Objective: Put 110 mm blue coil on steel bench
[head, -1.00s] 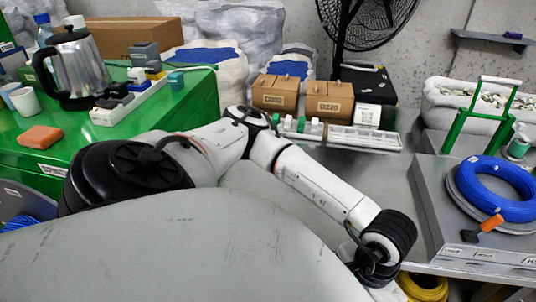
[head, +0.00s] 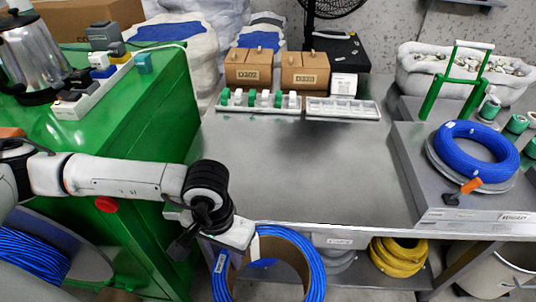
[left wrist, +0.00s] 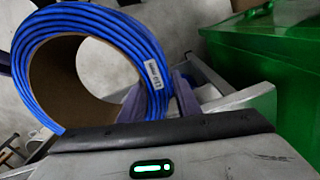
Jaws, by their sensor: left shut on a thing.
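My left gripper (head: 238,240) is shut on the rim of a blue coil (head: 316,262). The coil has a brown inner face and a small white label, and it hangs roughly upright. In the left wrist view the coil (left wrist: 92,24) fills the upper left, with its label facing the camera. In the head view the coil is in front of the steel bench (head: 300,165), by its front edge, and its lower part is cut off by the frame. The bench top has a wide bare area. My right gripper is not in view.
Another blue coil (head: 470,146) lies on a raised grey platform (head: 420,180) at the right. Boxes (head: 305,72) and a white parts tray (head: 343,108) stand at the bench's back. A green cabinet (head: 140,130) is at left. Yellow coils (head: 398,255) lie under the bench.

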